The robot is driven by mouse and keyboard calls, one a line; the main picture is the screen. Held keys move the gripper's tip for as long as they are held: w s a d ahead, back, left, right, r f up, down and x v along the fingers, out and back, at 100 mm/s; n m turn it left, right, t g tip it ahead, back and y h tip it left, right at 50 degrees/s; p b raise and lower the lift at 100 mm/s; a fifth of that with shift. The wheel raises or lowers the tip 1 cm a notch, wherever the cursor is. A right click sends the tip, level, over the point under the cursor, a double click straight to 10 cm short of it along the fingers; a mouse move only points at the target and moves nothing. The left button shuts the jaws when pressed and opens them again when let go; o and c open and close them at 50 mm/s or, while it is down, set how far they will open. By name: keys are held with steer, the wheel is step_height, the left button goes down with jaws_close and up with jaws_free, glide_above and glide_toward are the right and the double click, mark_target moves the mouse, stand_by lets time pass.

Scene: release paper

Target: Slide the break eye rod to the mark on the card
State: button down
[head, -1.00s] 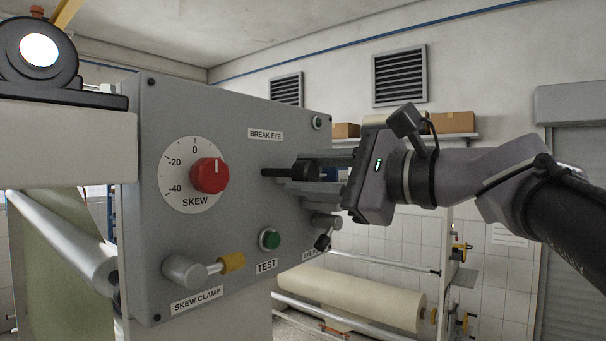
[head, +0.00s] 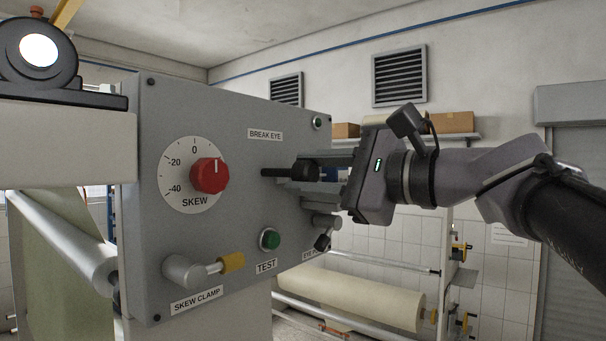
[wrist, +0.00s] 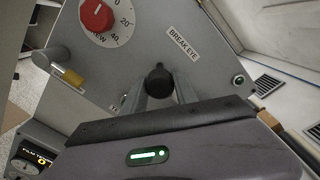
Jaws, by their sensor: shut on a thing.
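The break eye rod (head: 275,172) is a dark shaft standing out of the grey panel under the BREAK EYE label, with a black knob (head: 304,170) on it. My gripper (head: 312,173) comes from the right and is shut on the knob, with a finger above and a finger below it. In the wrist view the knob (wrist: 158,78) sits between the two grey fingers near their tips. The card and its mark cannot be made out in either view.
The panel (head: 225,125) carries a red SKEW dial (head: 208,176), a green TEST button (head: 270,239) and a SKEW CLAMP lever (head: 205,270). A small dark-tipped lever (head: 323,238) stands just below my gripper. A paper roll (head: 355,297) lies behind.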

steer(key=shift+w+a, duration=0.3)
steer(key=shift+a, duration=0.1)
steer(key=c, duration=1)
jaws_free()
steer(key=shift+o, duration=0.2)
